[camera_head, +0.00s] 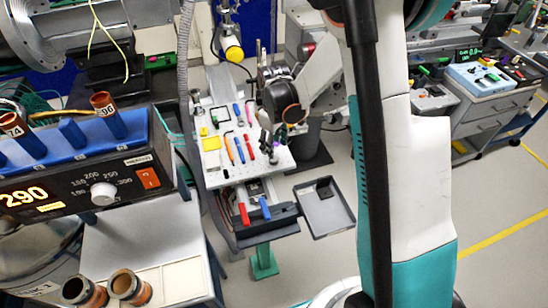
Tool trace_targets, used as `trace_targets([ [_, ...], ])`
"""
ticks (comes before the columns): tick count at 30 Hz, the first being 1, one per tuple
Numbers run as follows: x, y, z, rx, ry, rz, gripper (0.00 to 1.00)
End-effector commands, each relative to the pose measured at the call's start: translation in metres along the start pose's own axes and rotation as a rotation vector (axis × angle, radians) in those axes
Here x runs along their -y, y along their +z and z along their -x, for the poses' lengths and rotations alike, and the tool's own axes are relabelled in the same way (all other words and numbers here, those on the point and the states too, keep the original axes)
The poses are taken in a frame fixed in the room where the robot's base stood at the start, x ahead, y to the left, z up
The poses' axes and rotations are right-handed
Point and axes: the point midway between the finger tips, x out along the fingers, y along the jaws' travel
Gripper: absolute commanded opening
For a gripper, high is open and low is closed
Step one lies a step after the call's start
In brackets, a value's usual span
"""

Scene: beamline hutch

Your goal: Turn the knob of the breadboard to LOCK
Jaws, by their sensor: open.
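The breadboard (222,172) is a pale board in the middle of the head view, with several coloured tools lying on it. My arm reaches in from the upper right. My gripper (272,143) is over the right side of the board, pointing down, and looks open. The dark round end of my arm (282,96) hides part of the board behind it. I cannot make out the breadboard's knob or its LOCK mark clearly; it is small or hidden near the gripper. I cannot tell whether the gripper touches anything.
A blue-topped heater unit (60,150) reading 290, with its own white knob (103,194), stands at the left. A grey tray (325,208) sits right of the board's near end. Carts (490,100) stand at the right. Grey floor at the lower right is clear.

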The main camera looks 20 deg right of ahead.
Motion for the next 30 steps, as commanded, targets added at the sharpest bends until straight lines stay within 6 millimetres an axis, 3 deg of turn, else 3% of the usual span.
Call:
trace_targets([
  [3, 0.0, 0.0, -0.026, 0.0, 0.0, 0.0, 0.48],
  [9, 0.0, 0.0, -0.052, 0.0, 0.0, 0.0, 0.48],
  [23, 0.0, 0.0, -0.062, 0.0, 0.0, 0.0, 0.48],
  [29, 0.0, 0.0, -0.062, 0.0, 0.0, 0.0, 0.05],
  [30, 0.0, 0.0, -0.062, 0.0, 0.0, 0.0, 0.04],
])
